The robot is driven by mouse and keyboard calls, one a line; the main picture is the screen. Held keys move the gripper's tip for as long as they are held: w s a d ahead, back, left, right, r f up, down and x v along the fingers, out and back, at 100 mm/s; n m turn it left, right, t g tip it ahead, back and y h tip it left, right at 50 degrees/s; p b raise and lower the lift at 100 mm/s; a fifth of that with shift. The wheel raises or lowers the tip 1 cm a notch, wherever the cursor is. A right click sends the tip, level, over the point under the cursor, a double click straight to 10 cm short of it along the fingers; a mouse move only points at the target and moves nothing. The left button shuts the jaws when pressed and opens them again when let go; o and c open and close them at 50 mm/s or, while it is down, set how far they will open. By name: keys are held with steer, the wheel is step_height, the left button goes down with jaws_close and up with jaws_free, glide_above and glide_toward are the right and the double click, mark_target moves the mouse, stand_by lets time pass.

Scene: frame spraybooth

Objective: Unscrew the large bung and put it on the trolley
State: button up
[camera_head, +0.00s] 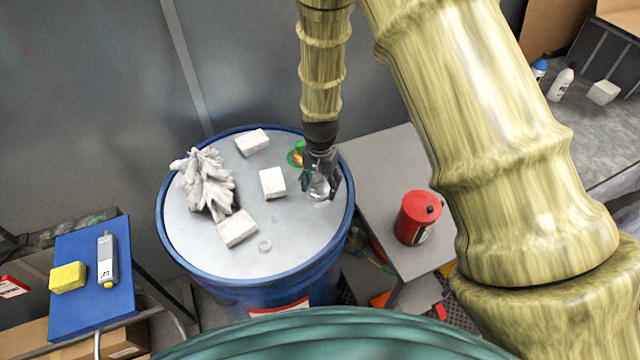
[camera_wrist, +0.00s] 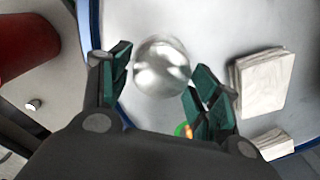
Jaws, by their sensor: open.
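The large bung (camera_head: 320,189) is a shiny silver round piece on the grey lid of a blue drum (camera_head: 172,247), near the lid's right edge. In the wrist view the bung (camera_wrist: 162,66) shows as a bright, slightly blurred dome. My gripper (camera_head: 322,181) is over it, pointing down, with its jaws open. In the wrist view the green-padded fingers (camera_wrist: 163,88) stand on either side of the bung, the right one very close; I cannot tell whether they touch it. A grey-topped table (camera_head: 376,165), which looks like the trolley, stands right of the drum.
White blocks (camera_head: 272,182) and a crumpled white rag (camera_head: 205,182) lie on the lid. A small ring (camera_head: 264,245) is near its front. A green-and-orange item (camera_head: 296,154) is beside my gripper. A red can (camera_head: 417,217) stands on the grey table; its back part is clear.

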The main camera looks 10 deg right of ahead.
steer(key=m, duration=0.9)
steer(key=shift+s, duration=0.15)
steer(key=c, duration=0.6)
steer(key=n, duration=0.4)
steer(key=shift+c, duration=0.3)
steer(key=shift+f+n, duration=0.1)
steer(key=shift+n, duration=0.2)
steer(key=shift+n, duration=2.2)
